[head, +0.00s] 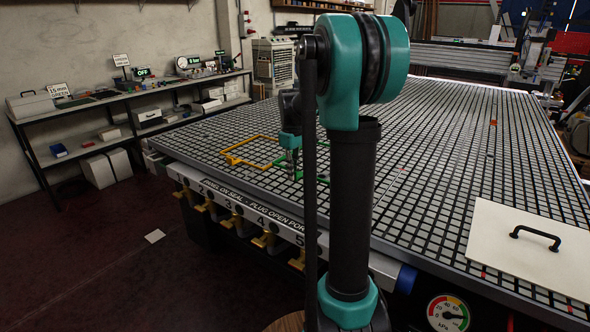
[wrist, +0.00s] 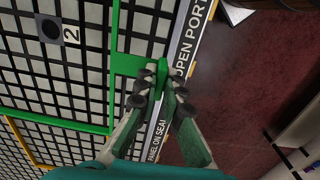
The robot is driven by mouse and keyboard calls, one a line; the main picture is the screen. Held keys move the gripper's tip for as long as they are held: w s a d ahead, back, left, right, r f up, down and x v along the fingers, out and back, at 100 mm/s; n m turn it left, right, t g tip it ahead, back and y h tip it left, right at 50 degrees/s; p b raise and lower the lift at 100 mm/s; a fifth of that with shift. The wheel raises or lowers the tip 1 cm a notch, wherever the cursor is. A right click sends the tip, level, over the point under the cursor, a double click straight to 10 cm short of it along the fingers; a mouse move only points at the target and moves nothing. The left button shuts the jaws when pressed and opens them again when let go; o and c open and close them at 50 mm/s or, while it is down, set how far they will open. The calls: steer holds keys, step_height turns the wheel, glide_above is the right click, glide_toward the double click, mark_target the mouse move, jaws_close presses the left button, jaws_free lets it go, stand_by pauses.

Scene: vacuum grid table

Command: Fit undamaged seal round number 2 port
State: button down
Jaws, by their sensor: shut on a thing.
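A green seal (wrist: 113,62) shows as a thin frame in the wrist view. My gripper (wrist: 158,82) is shut on the tab at its side, near the table's lettered front edge. The number 2 port (wrist: 48,28), a dark square with a hole, and its 2 label (wrist: 71,34) lie inside the corner made by two green bars. The far sides are out of view, and I cannot tell whether the seal touches the table. In the head view, my gripper (head: 291,168) is over the front of the table, with part of the green seal (head: 299,174) beside it, mostly hidden by my arm.
A yellow seal (head: 232,159) lies on the grid table (head: 440,150), left of the green one; it also shows in the wrist view (wrist: 22,140). A white panel (head: 500,250) with a black handle lies at right. Brass valves (head: 234,221) line the front edge. A shelf (head: 120,95) stands left.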

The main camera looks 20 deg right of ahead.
steer(key=shift+f, duration=0.15)
glide_above(293, 199)
steer(key=shift+w+f, duration=0.1)
steer(key=shift+f, duration=3.6)
stand_by(0.6)
stand_by(0.3)
steer(key=c, duration=1.6)
jaws_free()
